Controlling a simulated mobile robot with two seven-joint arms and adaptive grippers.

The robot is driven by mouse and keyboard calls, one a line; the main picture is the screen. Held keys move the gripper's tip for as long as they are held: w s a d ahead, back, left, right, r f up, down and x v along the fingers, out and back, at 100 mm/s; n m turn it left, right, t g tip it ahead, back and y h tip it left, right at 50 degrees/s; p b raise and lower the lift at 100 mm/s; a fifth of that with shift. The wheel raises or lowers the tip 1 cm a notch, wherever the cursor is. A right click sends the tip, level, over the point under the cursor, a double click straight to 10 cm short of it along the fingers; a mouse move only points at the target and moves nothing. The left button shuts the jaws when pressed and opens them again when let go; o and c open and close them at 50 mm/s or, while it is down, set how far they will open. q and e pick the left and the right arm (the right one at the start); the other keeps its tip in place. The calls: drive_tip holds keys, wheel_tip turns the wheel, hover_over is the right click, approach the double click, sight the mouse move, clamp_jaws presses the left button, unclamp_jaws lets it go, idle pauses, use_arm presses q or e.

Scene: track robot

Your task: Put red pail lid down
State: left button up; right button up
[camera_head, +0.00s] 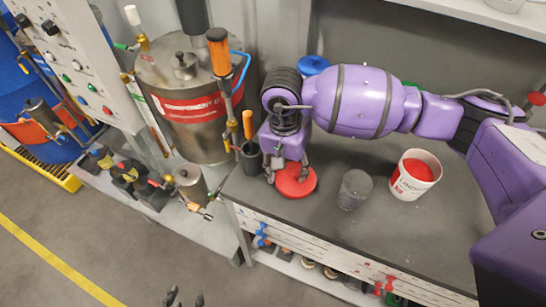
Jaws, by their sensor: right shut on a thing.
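The red lid (297,184) is a flat round disc at the left part of the grey bench top (320,225). My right gripper (290,172) reaches down over it from above and is shut on it. The lid looks roughly level and close to the bench surface; I cannot tell whether it touches. The gripper fingers cover part of the lid. A white pail (407,187) with red inside stands open on the bench to the right. Dark fingertips of my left gripper (185,299) show at the bottom edge, apart and empty, far from the lid.
A grey see-through cup (355,190) stands between lid and pail. A dark cylindrical holder (251,158) stands close left of the lid. A large metal tank (190,100) is behind at the left. The bench's front edge (330,250) is near. Bare bench lies in front of the cup.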

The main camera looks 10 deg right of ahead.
sight(284, 173)
drive_tip(key=shift+f, duration=0.6)
use_arm(q)
drive_tip(key=shift+w+d+r, duration=0.1)
drive_tip(key=shift+w+r, duration=0.05)
drive_tip(key=shift+w, duration=0.3)
use_arm(e)
drive_tip(key=shift+f+b, duration=0.3)
drive_tip(key=shift+f, duration=0.35)
drive_tip(key=o, duration=1)
use_arm(q)
drive_tip(key=shift+s+f, duration=0.35)
drive_tip(key=shift+s, duration=0.1)
use_arm(e)
drive_tip(key=shift+r, duration=0.2)
use_arm(q)
drive_tip(key=shift+w+r, duration=0.1)
drive_tip(key=shift+w, duration=0.05)
use_arm(e)
drive_tip(key=shift+w+a+r, duration=0.1)
drive_tip(key=shift+a+r, duration=0.05)
drive_tip(key=shift+r, duration=2)
drive_tip(key=shift+w+a+r, duration=0.15)
drive_tip(key=shift+r, duration=2)
drive_tip(key=shift+w+a+r, duration=0.1)
drive_tip(key=shift+a+r, duration=0.05)
drive_tip(key=shift+r, duration=2)
